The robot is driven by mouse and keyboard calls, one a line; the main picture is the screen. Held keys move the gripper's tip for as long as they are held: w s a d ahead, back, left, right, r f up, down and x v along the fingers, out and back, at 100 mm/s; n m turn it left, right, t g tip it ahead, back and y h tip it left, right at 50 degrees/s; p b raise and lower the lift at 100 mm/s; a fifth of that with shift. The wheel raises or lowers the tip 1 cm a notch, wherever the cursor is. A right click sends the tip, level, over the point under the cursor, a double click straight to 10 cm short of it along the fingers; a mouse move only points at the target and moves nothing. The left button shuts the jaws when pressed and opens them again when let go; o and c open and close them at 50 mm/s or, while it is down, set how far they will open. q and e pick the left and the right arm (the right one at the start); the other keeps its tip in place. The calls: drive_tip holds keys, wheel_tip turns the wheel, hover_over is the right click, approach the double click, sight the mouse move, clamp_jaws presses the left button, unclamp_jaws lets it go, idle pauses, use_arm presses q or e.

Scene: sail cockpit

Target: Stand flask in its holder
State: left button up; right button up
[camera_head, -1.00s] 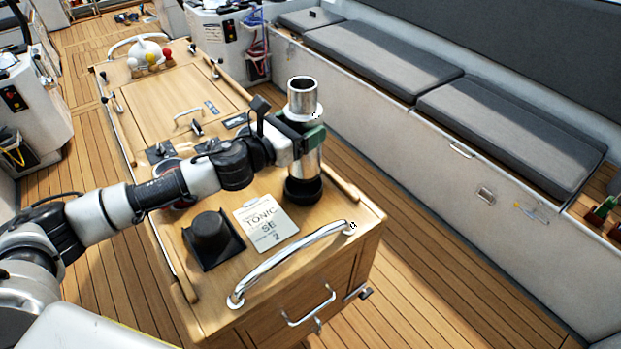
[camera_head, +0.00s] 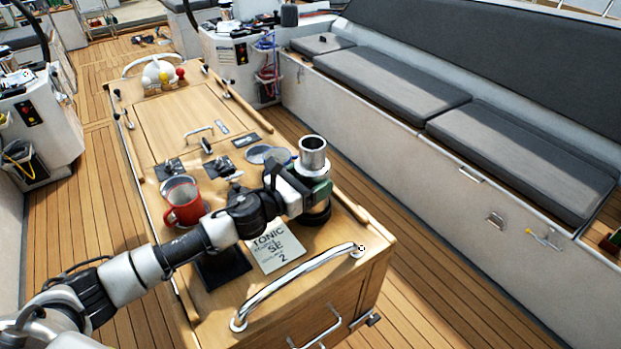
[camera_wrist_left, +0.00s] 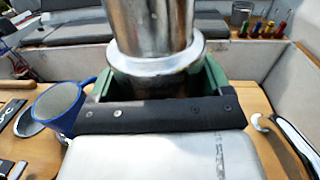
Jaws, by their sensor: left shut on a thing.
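The flask is a shiny steel cylinder (camera_head: 313,160) with a wide collar, standing about upright near the right edge of the wooden cockpit table. My left gripper (camera_head: 308,192) is shut around it below the collar. In the left wrist view the flask (camera_wrist_left: 150,30) rises between the green-lined fingers (camera_wrist_left: 155,85). Directly below the gripper is a round black piece (camera_head: 317,215), which looks like the holder, with the flask's lower end at or in it. The gripper hides the join, so I cannot tell how deep the flask sits. My right gripper is out of view.
A red mug (camera_head: 183,205) stands left of the gripper, and a blue mug (camera_wrist_left: 62,105) is close beside it. A printed card (camera_head: 277,252) and a black square-based piece (camera_head: 222,270) lie in front, the latter partly under my arm. A chrome rail (camera_head: 290,285) edges the table.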

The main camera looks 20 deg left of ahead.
use_arm(q)
drive_tip(key=shift+f, duration=0.3)
drive_tip(key=o, duration=1.1)
drive_tip(key=shift+r, duration=0.3)
drive_tip(key=b+v, duration=0.2)
drive_tip(key=v, duration=0.5)
drive_tip(key=shift+s+a+r, duration=0.1)
drive_tip(key=shift+s, duration=0.2)
